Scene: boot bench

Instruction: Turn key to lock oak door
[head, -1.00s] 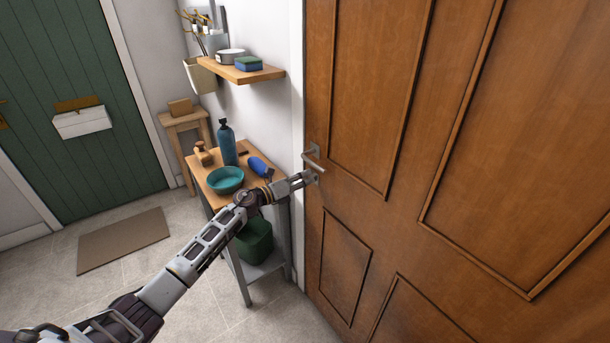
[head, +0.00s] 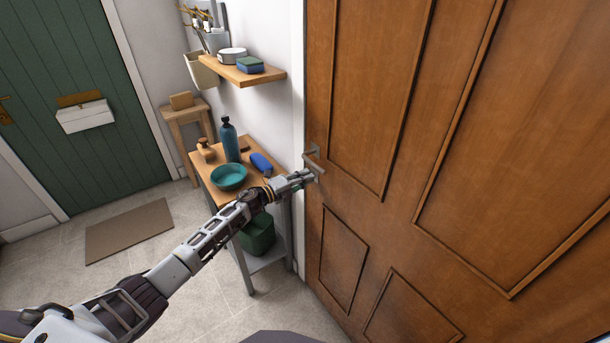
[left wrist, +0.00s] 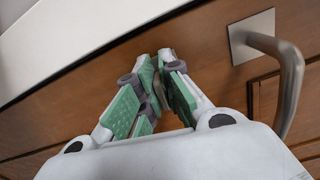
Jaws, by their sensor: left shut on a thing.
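The oak door (head: 395,215) fills the right of the head view and looks closed against its white frame. Its metal lever handle (head: 313,160) is near the left edge; in the left wrist view the handle (left wrist: 291,75) is at upper right. My left gripper (head: 310,176) is at the lock just below the handle. In the left wrist view its green-padded fingers (left wrist: 166,68) are brought together close to the door face, apart from the handle. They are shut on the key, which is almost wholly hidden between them. My right gripper is not in view.
A wooden bench (head: 204,178) left of the door holds a teal bowl (head: 229,177), a blue bottle (head: 230,140) and a brush. A shelf (head: 262,78) is above it. A green bin (head: 257,235) is below my forearm. A doormat (head: 130,231) lies before the green door (head: 70,100).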

